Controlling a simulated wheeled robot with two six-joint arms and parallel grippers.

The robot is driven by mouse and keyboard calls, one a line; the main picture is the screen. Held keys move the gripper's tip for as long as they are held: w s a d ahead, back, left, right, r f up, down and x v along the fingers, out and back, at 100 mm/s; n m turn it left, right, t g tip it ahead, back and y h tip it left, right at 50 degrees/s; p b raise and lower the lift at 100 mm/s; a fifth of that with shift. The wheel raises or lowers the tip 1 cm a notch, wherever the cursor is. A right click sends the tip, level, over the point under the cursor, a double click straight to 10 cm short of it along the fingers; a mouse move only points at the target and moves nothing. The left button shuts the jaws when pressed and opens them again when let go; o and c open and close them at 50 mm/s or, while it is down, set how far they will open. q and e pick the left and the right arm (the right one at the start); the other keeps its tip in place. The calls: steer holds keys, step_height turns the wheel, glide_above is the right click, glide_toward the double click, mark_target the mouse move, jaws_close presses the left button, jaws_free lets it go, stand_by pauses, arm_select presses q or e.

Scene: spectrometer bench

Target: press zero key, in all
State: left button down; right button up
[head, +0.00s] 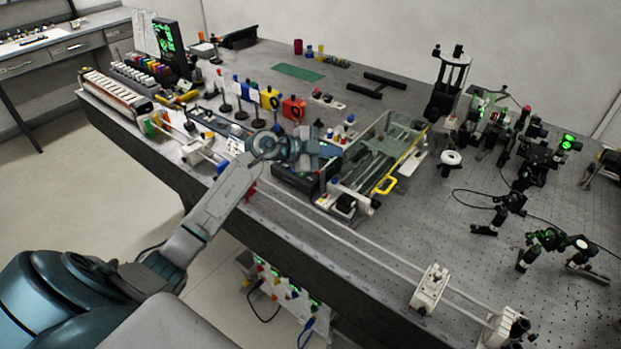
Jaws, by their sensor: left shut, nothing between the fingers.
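My left arm reaches in from the lower left, and its gripper (328,150) is over the middle of the bench. The gripper is shut with nothing in it. Just below it is a dark box-shaped instrument (296,184) near the bench's front edge. The zero key cannot be told apart at this size; the wrist and gripper cover part of this area. I cannot tell whether the fingertips touch anything. My right gripper is not in view.
An open grey tray (408,134) with a yellow handle (385,185) stands just right of the gripper. Coloured blocks on posts (293,108) stand behind it. A rail (340,238) runs along the front edge. Optical mounts (530,150) fill the right side.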

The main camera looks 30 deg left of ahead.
mark_target(310, 179)
arm_select(q)
steer(key=a+f+n+g+y, duration=0.1)
steer(key=a+g+y, duration=0.2)
steer(key=a, duration=0.5)
steer(key=shift+w+a+n+y, duration=0.15)
steer(key=shift+a+n+y, duration=0.1)
steer(key=shift+n+y, duration=0.25)
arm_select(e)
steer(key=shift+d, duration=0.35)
arm_select(q)
steer(key=shift+f, duration=0.1)
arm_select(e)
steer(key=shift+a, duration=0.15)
